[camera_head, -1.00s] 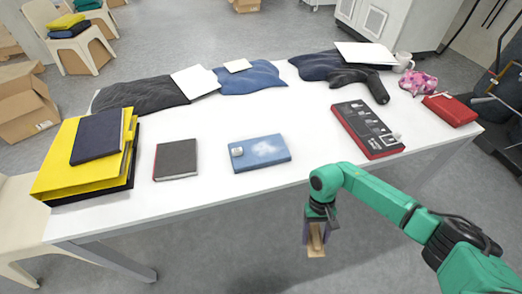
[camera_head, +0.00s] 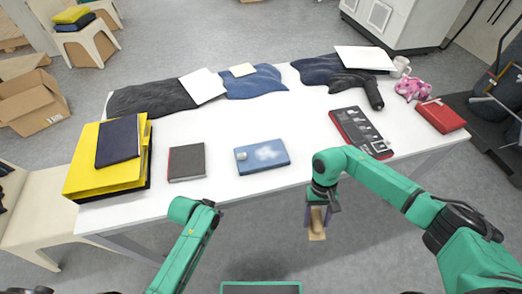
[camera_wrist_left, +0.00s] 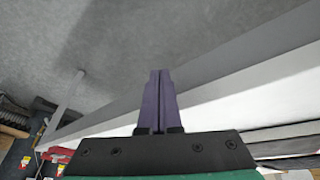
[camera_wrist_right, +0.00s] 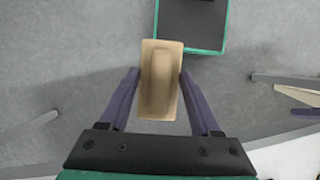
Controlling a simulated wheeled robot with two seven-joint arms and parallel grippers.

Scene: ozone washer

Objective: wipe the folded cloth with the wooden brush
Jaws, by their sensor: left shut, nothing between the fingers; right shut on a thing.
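The blue folded cloth (camera_head: 262,156), with a whitish patch and a small light piece at its left corner, lies flat near the front edge of the table. My right gripper (camera_head: 318,212) is shut on the wooden brush (camera_head: 317,226), in front of the table edge and right of the cloth, apart from it. In the right wrist view the tan brush (camera_wrist_right: 161,80) sits between both fingers; its bristles are not visible. My left gripper (camera_wrist_left: 158,100) is shut and empty in the left wrist view. Its fingers are not visible in the head view.
Beside the cloth lie a dark book (camera_head: 187,162) and a red-edged box (camera_head: 360,132). Crumpled garments (camera_head: 150,97) line the back. The white tabletop (camera_head: 270,110) is clear behind the cloth.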

